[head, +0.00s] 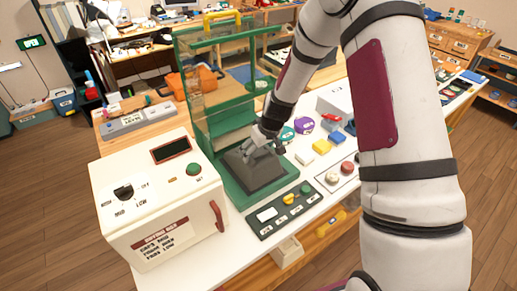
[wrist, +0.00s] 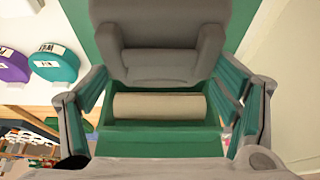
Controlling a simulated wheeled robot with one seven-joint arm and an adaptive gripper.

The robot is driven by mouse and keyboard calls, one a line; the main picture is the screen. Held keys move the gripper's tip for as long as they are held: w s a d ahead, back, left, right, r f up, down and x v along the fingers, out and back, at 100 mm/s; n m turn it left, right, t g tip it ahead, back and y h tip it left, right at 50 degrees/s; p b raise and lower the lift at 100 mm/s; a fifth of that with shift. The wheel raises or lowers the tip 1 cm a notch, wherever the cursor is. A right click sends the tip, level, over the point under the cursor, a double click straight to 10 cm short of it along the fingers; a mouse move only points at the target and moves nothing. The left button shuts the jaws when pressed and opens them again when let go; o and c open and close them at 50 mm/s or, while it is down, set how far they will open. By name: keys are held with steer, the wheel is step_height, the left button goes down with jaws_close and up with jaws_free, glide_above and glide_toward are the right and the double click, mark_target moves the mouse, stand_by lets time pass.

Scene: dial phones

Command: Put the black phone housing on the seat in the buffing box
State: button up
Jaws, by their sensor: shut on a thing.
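The black phone housing (head: 258,176) is a dark, sloped block low inside the green buffing box (head: 232,190). The box has a green frame with clear panels and is open towards the front. My gripper (head: 265,143) comes down from above and is shut on the top of the housing. In the wrist view, the housing (wrist: 165,65) is dark grey between my gripper's fingers (wrist: 162,88). A beige roller (wrist: 158,107) lies in the green box beyond it. The seat is hidden under the housing. I cannot tell whether the housing touches it.
A white cabinet (head: 158,195) with a dial and red handle stands left of the box. A dark button panel (head: 287,208) lies in front right. A grey tray (head: 138,122) is behind left.

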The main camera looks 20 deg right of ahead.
steer(key=shift+f, duration=0.15)
steer(key=o, duration=1.8)
steer(key=shift+o, duration=0.2)
steer(key=s+r+m+h+b, duration=0.1)
steer(key=s+r, duration=0.7)
steer(key=r, duration=0.5)
steer(key=s+r, duration=0.9)
steer(key=r, duration=0.5)
steer(key=s+r+m+t, duration=0.1)
steer(key=s+r, duration=0.4)
steer(key=s, duration=1)
steer(key=shift+s+r+m, duration=0.15)
steer(key=shift+m, duration=0.65)
